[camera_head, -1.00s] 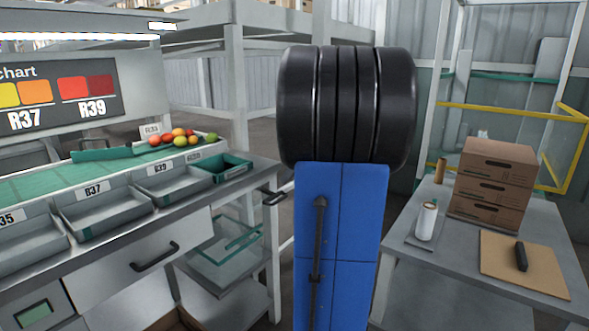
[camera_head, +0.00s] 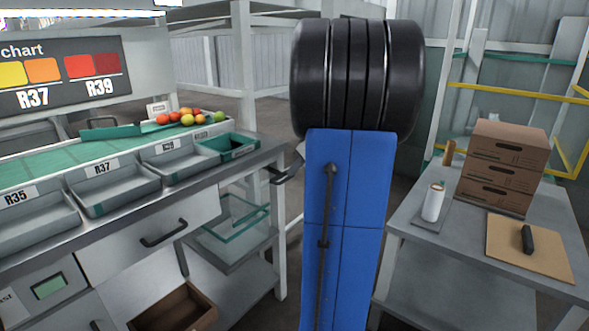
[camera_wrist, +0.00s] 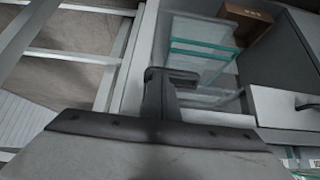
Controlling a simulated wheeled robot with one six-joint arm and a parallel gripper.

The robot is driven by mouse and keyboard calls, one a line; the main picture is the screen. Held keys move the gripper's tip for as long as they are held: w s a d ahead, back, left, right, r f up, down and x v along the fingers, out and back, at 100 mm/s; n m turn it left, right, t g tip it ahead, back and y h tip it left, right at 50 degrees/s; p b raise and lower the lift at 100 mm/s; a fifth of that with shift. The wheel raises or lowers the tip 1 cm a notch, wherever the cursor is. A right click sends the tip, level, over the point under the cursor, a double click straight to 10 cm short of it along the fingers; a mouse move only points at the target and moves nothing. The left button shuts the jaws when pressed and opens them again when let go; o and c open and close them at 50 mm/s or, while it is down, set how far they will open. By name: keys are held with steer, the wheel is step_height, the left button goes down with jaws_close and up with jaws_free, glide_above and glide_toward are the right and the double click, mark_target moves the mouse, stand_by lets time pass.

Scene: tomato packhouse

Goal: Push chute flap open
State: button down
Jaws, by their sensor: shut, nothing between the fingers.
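A clear-walled chute with teal edges (camera_head: 232,218) hangs under the right end of the sorting bench. Its clear panels also show in the wrist view (camera_wrist: 200,48). I cannot tell which panel is the flap or whether it stands open. My gripper (camera_wrist: 172,76) is shut and empty in the wrist view, with the chute panels just beyond and right of its tips. I cannot tell whether it touches them. In the head view the gripper's dark tip (camera_head: 284,174) shows at the bench's right corner, above and right of the chute; my arm hides the rest.
The bench carries grey trays (camera_head: 118,192), a green tray (camera_head: 240,150) and several tomatoes (camera_head: 188,118). An open brown box (camera_head: 178,310) lies low at the left.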

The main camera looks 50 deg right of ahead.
steer(key=w+f, duration=0.2)
steer(key=f, duration=0.7)
steer(key=w+f, duration=0.3)
steer(key=f, duration=0.6)
steer(key=shift+w+a+f, duration=0.25)
steer(key=shift+w, duration=0.05)
